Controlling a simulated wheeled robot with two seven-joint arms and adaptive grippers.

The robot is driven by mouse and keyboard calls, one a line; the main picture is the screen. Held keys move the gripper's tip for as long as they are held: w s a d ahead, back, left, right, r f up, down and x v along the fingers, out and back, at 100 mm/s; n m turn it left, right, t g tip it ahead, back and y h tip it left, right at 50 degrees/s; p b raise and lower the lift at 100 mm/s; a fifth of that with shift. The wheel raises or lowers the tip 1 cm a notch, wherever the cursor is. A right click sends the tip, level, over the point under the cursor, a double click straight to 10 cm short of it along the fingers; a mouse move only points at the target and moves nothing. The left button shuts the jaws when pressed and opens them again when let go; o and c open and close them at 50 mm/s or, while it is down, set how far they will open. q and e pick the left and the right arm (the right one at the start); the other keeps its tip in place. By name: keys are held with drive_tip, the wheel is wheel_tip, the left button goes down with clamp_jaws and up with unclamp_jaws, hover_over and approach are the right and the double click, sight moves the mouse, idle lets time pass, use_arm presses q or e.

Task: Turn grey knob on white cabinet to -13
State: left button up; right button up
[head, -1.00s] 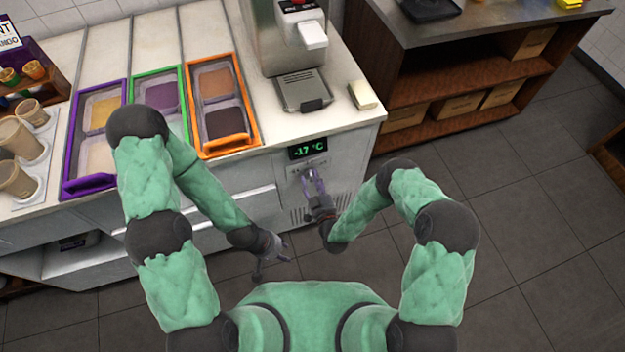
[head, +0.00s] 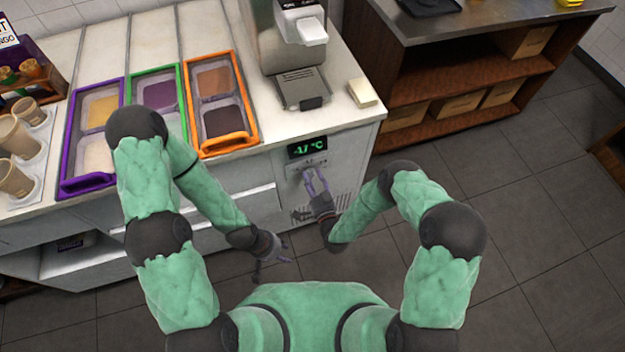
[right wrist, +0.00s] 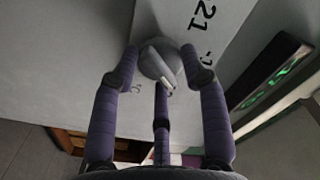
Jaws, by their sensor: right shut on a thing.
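The white cabinet (head: 348,160) fills the middle of the head view. Its small display (head: 307,147) shows green digits that read about -17 °C. My right gripper (head: 312,178) is at the cabinet front just below the display. In the right wrist view its purple fingers close around the grey knob (right wrist: 158,60), which has a light pointer mark. Printed numbers, one of them 21, show on the panel by the knob. In the head view the fingers hide the knob. My left gripper (head: 272,254) hangs empty in front of the cabinet with its fingers spread.
Topping tubs in a purple tray (head: 68,150), a green tray and an orange tray (head: 228,145) stand on the counter. A dispenser (head: 285,50) stands behind the display. A wooden shelf unit (head: 450,75) is at the right. The floor between is clear.

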drive_tip(key=shift+w+d+r+m, duration=0.1)
drive_tip(key=shift+w+r+m, duration=0.1)
drive_tip(key=shift+m, duration=0.65)
drive_tip(key=shift+w+d+r+m, duration=0.1)
drive_tip(key=shift+w+r+m, duration=0.05)
drive_tip(key=shift+m, duration=0.7)
drive_tip(key=shift+w+m, duration=0.1)
drive_tip(key=shift+m, duration=0.2)
drive_tip(key=o, duration=1.1)
drive_tip(key=shift+s+f, duration=0.15)
drive_tip(key=shift+s, duration=0.05)
drive_tip(key=shift+s, duration=0.1)
drive_tip(key=v, duration=1.2)
